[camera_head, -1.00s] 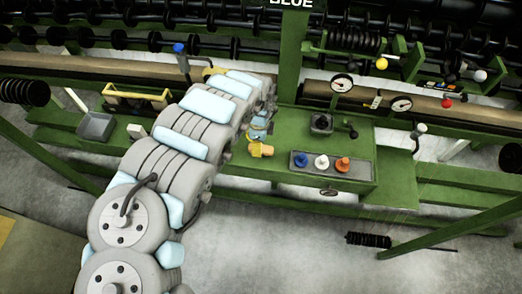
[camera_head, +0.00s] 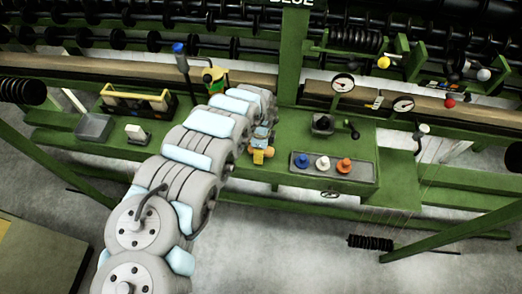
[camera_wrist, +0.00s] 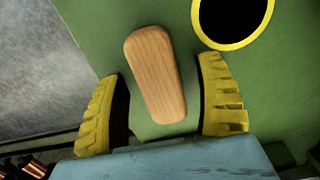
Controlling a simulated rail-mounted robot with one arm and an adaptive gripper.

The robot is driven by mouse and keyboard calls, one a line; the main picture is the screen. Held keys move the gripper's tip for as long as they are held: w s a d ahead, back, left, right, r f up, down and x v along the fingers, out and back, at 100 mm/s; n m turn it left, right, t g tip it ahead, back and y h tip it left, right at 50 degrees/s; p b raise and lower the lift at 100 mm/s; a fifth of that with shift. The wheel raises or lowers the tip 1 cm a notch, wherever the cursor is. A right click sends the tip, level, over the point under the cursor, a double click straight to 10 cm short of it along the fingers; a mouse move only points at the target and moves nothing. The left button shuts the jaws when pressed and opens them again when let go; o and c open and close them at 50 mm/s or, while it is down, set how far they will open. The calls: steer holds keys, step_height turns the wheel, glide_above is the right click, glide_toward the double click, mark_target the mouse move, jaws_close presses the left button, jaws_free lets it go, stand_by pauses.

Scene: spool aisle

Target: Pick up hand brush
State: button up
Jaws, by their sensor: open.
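The hand brush (camera_wrist: 155,75) shows in the wrist view as a long, rounded piece of plain wood lying on a green surface. It lies between the two yellow fingers of my open gripper (camera_wrist: 161,82), with a gap on each side, closer to the right finger. Its bristles are not visible. In the head view my gripper (camera_head: 258,155) is low over the green bench, left of the control tray. A small orange-tan patch beside the yellow finger there may be the brush, but it is too small to be sure.
The green bench (camera_head: 350,135) carries a tray with blue, white and orange knobs (camera_head: 322,162) right of my gripper. A yellow-rimmed dark oval (camera_wrist: 235,44) lies beyond the right finger.

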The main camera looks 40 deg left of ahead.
jaws_close()
steer(key=shift+r, duration=0.45)
step_height(320, 180, up, 3)
steer(key=shift+s+r+p, duration=0.1)
steer(key=shift+s+p, duration=0.05)
steer(key=shift+p, duration=0.45)
steer(key=s+d+r+p, duration=0.7)
steer(key=s+r+p, duration=0.2)
steer(key=p, duration=1)
steer(key=shift+s, duration=1.25)
steer(key=shift+d, duration=0.2)
